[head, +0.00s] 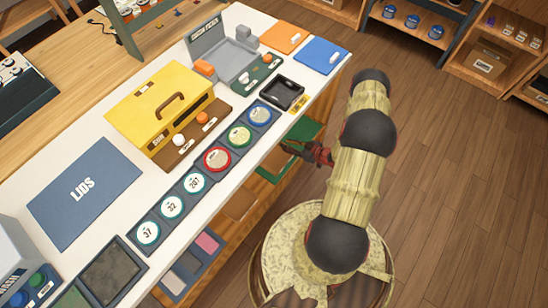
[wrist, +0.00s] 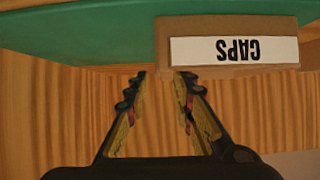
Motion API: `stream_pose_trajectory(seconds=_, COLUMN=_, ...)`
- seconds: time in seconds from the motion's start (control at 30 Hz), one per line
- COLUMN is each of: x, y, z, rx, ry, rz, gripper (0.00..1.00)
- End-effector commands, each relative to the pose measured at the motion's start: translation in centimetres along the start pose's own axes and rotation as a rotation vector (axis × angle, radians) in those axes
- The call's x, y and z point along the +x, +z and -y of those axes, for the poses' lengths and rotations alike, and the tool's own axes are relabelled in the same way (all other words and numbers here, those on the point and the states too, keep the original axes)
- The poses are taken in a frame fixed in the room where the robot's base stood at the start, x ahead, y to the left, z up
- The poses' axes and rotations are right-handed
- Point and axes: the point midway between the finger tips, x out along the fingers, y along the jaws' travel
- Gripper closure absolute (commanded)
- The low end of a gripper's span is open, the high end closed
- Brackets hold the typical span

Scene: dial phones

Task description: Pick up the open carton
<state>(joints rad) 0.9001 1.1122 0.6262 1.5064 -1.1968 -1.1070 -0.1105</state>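A brown carton-like box (wrist: 228,25) with a white label reading CAPS, upside down in the picture, shows at the top of the wrist view. I cannot tell from this view whether its top is open. My gripper (wrist: 160,82) has its two fingers apart, with bare wood visible between them. The fingertips lie near the box's lower left corner in the picture, and I cannot tell whether they touch it. In the head view my gripper (head: 308,152) is low beside the counter's right edge, partly hidden. I cannot make out an open carton clearly there.
A green surface (wrist: 80,30) borders the box, and green also shows under the counter (head: 298,150). The white counter (head: 130,130) holds a yellow case (head: 160,105), a LIDS mat (head: 85,192) and several round dials. Floor (head: 450,190) to the right is clear.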

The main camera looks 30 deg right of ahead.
Motion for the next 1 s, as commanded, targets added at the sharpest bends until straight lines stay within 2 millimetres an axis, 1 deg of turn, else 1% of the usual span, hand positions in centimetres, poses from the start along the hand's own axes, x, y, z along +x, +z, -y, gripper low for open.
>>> stream_pose_trajectory(seconds=0.03, x=1.1, y=0.3, z=0.1, rx=-0.003, ry=-0.004, rz=0.0, gripper=0.76)
stream_pose_trajectory(seconds=0.1, x=2.1, y=0.3, z=-0.1, rx=-0.002, ry=-0.003, rz=0.0, gripper=0.76)
stream_pose_trajectory(seconds=0.2, x=3.3, y=0.2, z=-0.1, rx=0.0, ry=-0.003, rz=0.001, gripper=0.76)
stream_pose_trajectory(seconds=0.3, x=3.9, y=0.2, z=-0.1, rx=0.0, ry=-0.002, rz=0.001, gripper=0.76)
stream_pose_trajectory(seconds=0.57, x=3.9, y=0.0, z=-0.1, rx=0.001, ry=-0.001, rz=0.001, gripper=0.76)
stream_pose_trajectory(seconds=0.9, x=3.9, y=0.0, z=-0.1, rx=0.001, ry=-0.001, rz=0.001, gripper=0.96)
stream_pose_trajectory(seconds=1.0, x=3.9, y=0.0, z=-0.1, rx=0.001, ry=-0.001, rz=0.001, gripper=1.0)
